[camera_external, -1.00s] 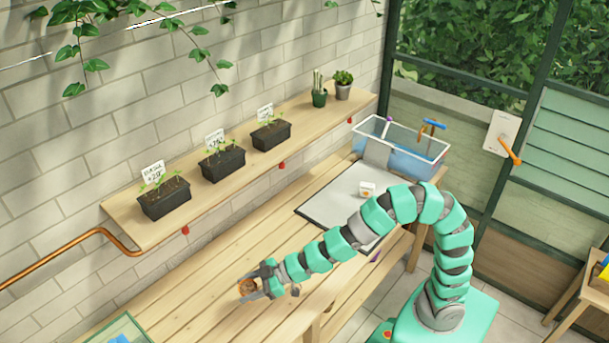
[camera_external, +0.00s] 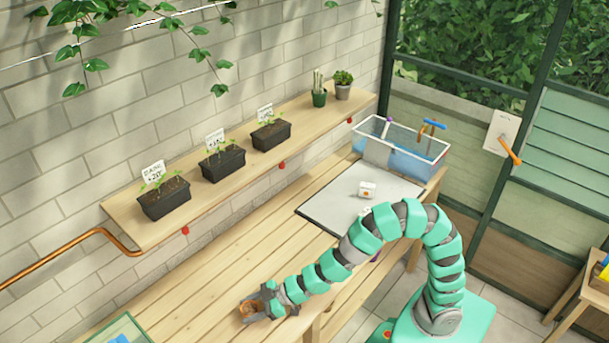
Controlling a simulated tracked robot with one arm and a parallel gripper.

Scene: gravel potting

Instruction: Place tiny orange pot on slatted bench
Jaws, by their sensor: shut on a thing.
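The tiny orange pot (camera_external: 247,309) is small and brownish-orange. It is between the jaws of my gripper (camera_external: 252,309), low over the slatted bench (camera_external: 205,290). My gripper is shut on the pot, and its fingers hide part of it. I cannot tell whether the pot's base touches the slats. The bench is pale wood with long boards and runs along the brick wall.
A clear bin (camera_external: 400,150) stands at the far end. A glass-topped box (camera_external: 120,330) is at the near left. A wall shelf (camera_external: 240,165) holds several planters. Bare slats surround the gripper.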

